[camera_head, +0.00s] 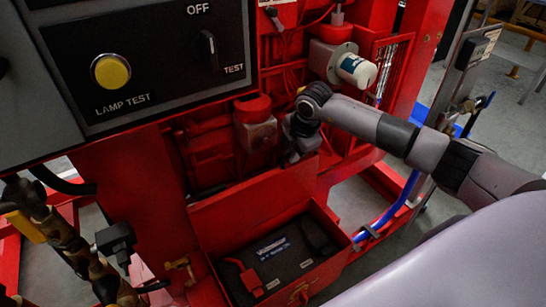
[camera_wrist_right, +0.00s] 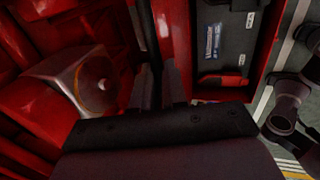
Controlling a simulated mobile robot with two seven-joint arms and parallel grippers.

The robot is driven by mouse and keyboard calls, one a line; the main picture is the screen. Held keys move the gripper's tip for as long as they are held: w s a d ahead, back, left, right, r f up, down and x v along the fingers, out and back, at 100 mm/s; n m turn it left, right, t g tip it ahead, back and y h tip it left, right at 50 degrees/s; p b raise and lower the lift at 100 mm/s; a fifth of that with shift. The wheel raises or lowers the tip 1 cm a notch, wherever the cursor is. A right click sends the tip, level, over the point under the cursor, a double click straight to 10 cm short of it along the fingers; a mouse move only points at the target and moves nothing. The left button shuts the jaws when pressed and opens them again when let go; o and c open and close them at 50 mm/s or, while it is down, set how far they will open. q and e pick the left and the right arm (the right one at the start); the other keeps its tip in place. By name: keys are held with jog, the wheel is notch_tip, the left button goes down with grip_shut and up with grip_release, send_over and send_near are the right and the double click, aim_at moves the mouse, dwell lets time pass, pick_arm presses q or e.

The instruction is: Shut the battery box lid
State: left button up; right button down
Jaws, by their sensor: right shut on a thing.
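The red battery box (camera_head: 330,268) stands open low in the head view, with a dark battery (camera_head: 285,262) inside. Its red lid (camera_head: 250,207) stands raised at the back of the box. My right gripper (camera_head: 297,155) is at the lid's upper right edge, shut on the lid. In the right wrist view, the two dark fingers (camera_wrist_right: 159,88) sit close about the lid's edge (camera_wrist_right: 164,22), and the battery (camera_wrist_right: 222,45) shows in the open box to the right. The fingertips are partly hidden in the head view. My left gripper is not in view.
A control panel (camera_head: 150,60) with a yellow lamp fills the upper left. Pipes with a yellow handle (camera_head: 28,226) stand at the left. A red engine frame (camera_head: 205,150) lies behind the lid, and a blue hose (camera_head: 395,208) runs right of the box.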

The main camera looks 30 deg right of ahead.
jog(key=shift+s+f, duration=0.15)
jog(key=shift+s, duration=0.05)
jog(key=shift+s+f+p, duration=0.15)
jog(key=shift+s+p, duration=0.45)
jog(key=shift+s, duration=0.55)
jog(key=shift+s+d+f+p, duration=0.1)
jog(key=shift+s+f+p, duration=0.1)
jog(key=shift+s+p, duration=0.5)
jog(key=shift+s, duration=0.3)
